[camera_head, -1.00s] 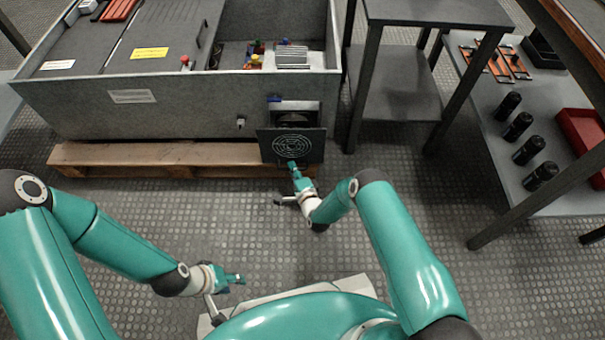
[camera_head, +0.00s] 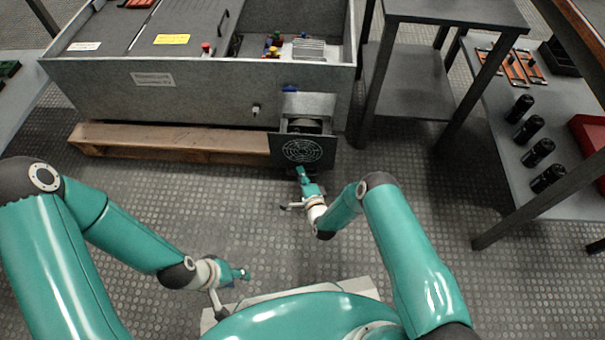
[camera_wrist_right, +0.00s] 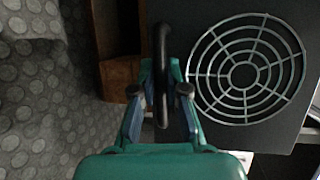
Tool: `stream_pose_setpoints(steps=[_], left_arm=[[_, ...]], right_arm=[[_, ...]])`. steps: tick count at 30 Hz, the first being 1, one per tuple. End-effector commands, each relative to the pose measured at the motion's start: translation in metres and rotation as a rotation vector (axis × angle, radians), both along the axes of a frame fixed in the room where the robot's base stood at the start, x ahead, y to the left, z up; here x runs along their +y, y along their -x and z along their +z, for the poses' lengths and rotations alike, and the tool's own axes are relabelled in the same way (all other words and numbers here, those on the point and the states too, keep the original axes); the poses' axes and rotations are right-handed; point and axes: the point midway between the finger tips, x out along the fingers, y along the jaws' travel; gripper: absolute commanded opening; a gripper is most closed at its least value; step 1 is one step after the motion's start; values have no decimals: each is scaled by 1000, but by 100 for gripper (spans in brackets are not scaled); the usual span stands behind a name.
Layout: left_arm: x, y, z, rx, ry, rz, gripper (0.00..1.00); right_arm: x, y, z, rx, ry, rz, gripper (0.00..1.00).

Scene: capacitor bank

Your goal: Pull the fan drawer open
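The fan drawer (camera_head: 303,151) has a dark front panel with a round fan grille and stands out from the grey cabinet (camera_head: 190,100), with part of the fan body showing behind it. The grille (camera_wrist_right: 246,68) fills the right of the wrist view. A black loop handle (camera_wrist_right: 163,50) stands at the panel's left side there. My right gripper (camera_wrist_right: 161,85) has its fingers on both sides of this handle, closed in on it. In the head view my right gripper (camera_head: 302,176) is at the panel's lower edge. My left gripper (camera_head: 240,275) is low over the floor, away from the drawer; its fingers are too small to judge.
A wooden pallet (camera_head: 170,141) lies under the cabinet. A dark table (camera_head: 410,95) stands right of the drawer. A bench (camera_head: 510,150) with black cylinders and a red bin (camera_head: 590,135) is further right. The floor in front of the drawer is clear.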

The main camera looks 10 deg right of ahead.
Motion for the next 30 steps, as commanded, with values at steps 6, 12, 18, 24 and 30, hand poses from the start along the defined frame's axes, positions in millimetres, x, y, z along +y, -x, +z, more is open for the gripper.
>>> stream_pose_setpoints(steps=[6, 12, 18, 24, 30], left_arm=[[0, 0, 0, 0, 0, 0, 40], [0, 0, 0, 0, 0, 0, 40], [0, 0, 1, 0, 0, 0, 40], [0, 0, 1, 0, 0, 0, 40], [0, 0, 0, 0, 0, 0, 40]], right_arm=[[3, 3, -3, 9, 0, 8, 23], [0, 2, -2, 5, 0, 1, 23], [-2, 10, 0, 5, 0, -1, 23], [-6, 38, 3, 9, -1, -1, 23], [-8, 65, 8, 9, -1, 1, 23]])
